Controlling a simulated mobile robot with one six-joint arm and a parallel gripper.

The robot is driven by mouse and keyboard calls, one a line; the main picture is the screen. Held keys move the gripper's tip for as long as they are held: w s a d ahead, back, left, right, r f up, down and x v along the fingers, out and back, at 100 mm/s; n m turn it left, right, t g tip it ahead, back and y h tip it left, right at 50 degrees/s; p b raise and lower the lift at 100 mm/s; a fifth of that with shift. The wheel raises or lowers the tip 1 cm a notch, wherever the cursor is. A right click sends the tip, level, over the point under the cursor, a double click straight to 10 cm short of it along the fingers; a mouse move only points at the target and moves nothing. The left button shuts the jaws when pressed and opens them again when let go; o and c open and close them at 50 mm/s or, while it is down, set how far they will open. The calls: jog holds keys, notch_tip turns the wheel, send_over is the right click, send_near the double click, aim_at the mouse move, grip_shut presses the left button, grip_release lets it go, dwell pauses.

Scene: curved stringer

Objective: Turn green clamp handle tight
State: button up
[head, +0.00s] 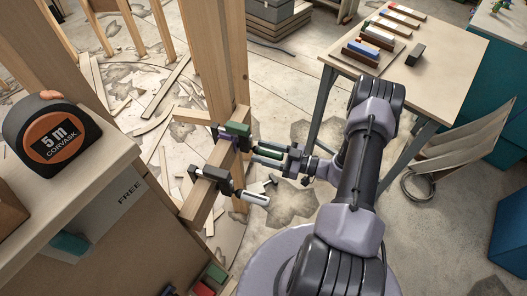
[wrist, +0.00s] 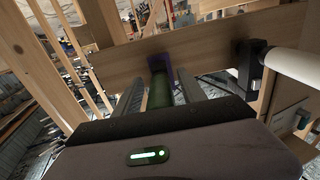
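The green clamp (head: 237,129) sits on a wooden crosspiece fixed to an upright post in the head view. Its green handle (wrist: 159,92) points back toward my gripper, between the two grey fingers in the wrist view. My gripper (wrist: 160,92) appears open around the handle, with a narrow gap visible on each side. In the head view my gripper (head: 279,152) reaches in from the right and partly hides the handle. A purple-dark clamp part (wrist: 181,82) shows against the wood beside the handle. The handle's near end is hidden by my gripper's body.
A second clamp with a white handle (head: 252,197) is on the same crosspiece, nearer; its pale handle (wrist: 294,66) is close on the right in the wrist view. A bench with a tape measure (head: 55,135) stands left. A table (head: 440,75) with several blocks stands back right.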

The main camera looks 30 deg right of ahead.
dwell(0.3)
jog(key=v, duration=1.7)
jog(key=shift+d, duration=0.2)
jog(key=shift+s, duration=0.1)
